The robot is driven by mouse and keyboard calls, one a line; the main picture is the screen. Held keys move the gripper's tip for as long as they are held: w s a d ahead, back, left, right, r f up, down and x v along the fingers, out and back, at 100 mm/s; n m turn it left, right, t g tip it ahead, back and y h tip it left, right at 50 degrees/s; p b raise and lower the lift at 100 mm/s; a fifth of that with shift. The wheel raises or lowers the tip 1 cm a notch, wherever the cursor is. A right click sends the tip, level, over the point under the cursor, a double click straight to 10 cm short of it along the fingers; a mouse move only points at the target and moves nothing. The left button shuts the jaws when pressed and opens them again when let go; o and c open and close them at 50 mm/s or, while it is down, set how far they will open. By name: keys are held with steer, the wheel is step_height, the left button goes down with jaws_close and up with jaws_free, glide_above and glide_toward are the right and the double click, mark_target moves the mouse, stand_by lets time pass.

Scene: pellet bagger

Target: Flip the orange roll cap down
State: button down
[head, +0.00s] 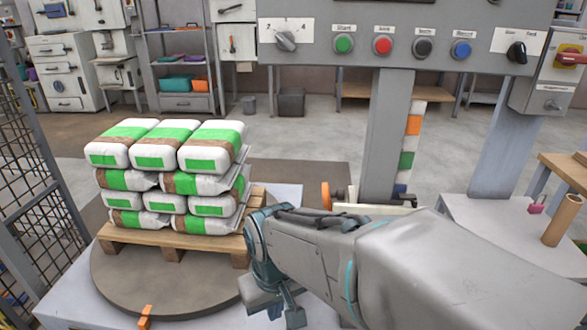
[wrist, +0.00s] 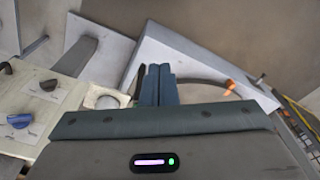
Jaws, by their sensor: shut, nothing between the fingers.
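I cannot make out the disc in the wrist view.
White-and-green bags (head: 165,170) are stacked on a wooden pallet (head: 170,243) on a round turntable (head: 120,285). A small orange piece (head: 146,317) sits at its front edge. The button panel (head: 400,45) hangs above. A mesh fence (head: 45,190) stands left.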

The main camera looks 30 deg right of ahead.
steer(key=w+d+r+m+g+h+p, duration=0.1)
steer(key=w+d+r+m+p, duration=0.3)
steer(key=w+d+m, duration=0.3)
steer(key=w+d+r+m+p, duration=0.4)
steer(key=w+d, duration=0.1)
steer(key=w, duration=0.4)
steer(key=w+d+m+g+h+p, duration=0.1)
steer(key=w+d+m+p, duration=0.3)
steer(key=d, duration=0.4)
steer(key=w+d+r+m+g+h+p, duration=0.1)
steer(key=w+d+m+h+p, duration=0.2)
steer(key=w+d+m, duration=0.4)
steer(key=shift+w+d+r+m+g+p, duration=0.3)
steer(key=shift+w+d+p, duration=0.2)
steer(key=shift+d, duration=0.65)
steer(key=b+x, duration=0.1)
steer(key=x, duration=0.9)
steer(key=shift+r, duration=0.1)
